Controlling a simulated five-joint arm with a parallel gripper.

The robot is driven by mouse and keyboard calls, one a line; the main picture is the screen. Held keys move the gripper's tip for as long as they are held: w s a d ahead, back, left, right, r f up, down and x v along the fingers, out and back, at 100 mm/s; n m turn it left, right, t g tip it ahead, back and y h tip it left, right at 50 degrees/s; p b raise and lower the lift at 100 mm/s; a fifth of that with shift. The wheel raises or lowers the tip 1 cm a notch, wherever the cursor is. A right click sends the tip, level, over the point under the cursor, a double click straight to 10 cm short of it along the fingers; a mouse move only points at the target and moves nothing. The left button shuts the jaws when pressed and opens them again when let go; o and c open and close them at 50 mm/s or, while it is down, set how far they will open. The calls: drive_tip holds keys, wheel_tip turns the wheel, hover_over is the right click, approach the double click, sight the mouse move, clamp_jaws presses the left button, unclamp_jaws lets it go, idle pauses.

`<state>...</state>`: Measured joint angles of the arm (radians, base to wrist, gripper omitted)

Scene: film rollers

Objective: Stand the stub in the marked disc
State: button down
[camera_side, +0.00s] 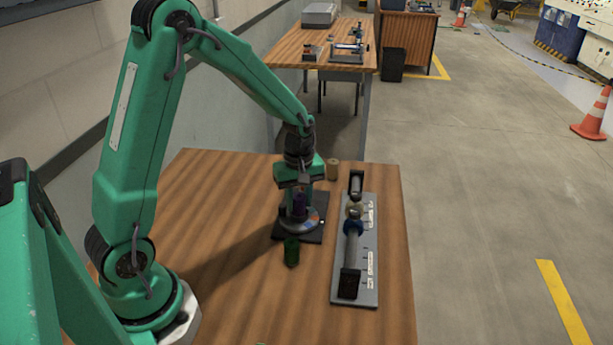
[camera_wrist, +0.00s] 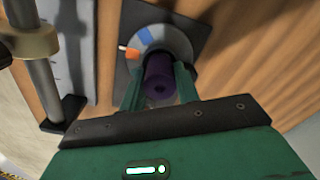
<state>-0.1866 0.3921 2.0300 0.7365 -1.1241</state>
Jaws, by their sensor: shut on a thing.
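The stub is a dark purple cylinder (camera_side: 299,203), also seen end-on in the wrist view (camera_wrist: 160,78). My gripper (camera_side: 299,196) is shut on it, with a green finger on each side in the wrist view (camera_wrist: 159,84). The stub looks roughly upright over the marked disc (camera_side: 303,226). The disc is grey with blue and orange marks, which also show in the wrist view (camera_wrist: 176,40). It lies on a black square plate (camera_side: 316,237). The stub hides part of the disc. I cannot tell whether the stub's lower end touches it.
A dark green cylinder (camera_side: 291,252) stands in front of the plate, and a tan cylinder (camera_side: 333,169) stands behind it. To the right is a grey base (camera_side: 369,262) carrying a roller shaft (camera_side: 351,253) with blue and tan rings. The wooden tabletop (camera_side: 215,205) is clear on the left.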

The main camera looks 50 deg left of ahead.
drive_tip(key=shift+f, duration=0.15)
idle(0.7)
drive_tip(key=c, duration=1)
unclamp_jaws()
drive_tip(key=shift+o, duration=0.3)
drive_tip(key=shift+s, duration=0.1)
drive_tip(key=shift+c, duration=1.3)
drive_tip(key=shift+c, duration=0.2)
